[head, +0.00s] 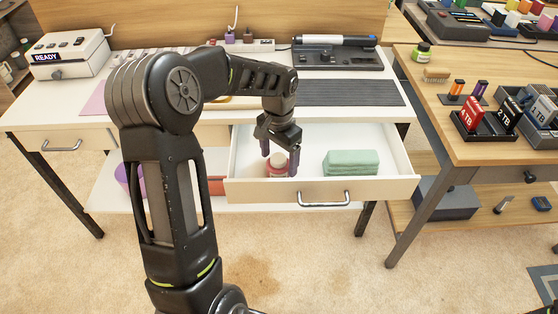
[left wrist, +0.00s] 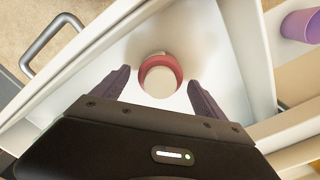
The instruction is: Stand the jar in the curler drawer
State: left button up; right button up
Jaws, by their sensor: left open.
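The jar (head: 278,162) is small, pinkish red with a pale lid, and stands upright in the open drawer (head: 390,188), near its left end. In the left wrist view the jar (left wrist: 160,77) shows from above on the white drawer floor (left wrist: 128,50). My left gripper (head: 280,163) reaches down into the drawer with its fingers open on either side of the jar. In the left wrist view the gripper (left wrist: 162,88) shows gaps between both fingers and the jar. My right gripper is not in view.
The drawer's front has a metal handle (head: 323,200). A purple cup (left wrist: 300,25) stands outside the drawer. A second table (head: 450,150) with drives in trays stands at the right.

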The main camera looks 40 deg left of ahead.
aim_at(279, 157)
pick_arm(q)
notch_tip(279, 157, up, 11)
jog(key=p, duration=0.1)
jog(key=shift+f, duration=0.2)
dwell(1.5)
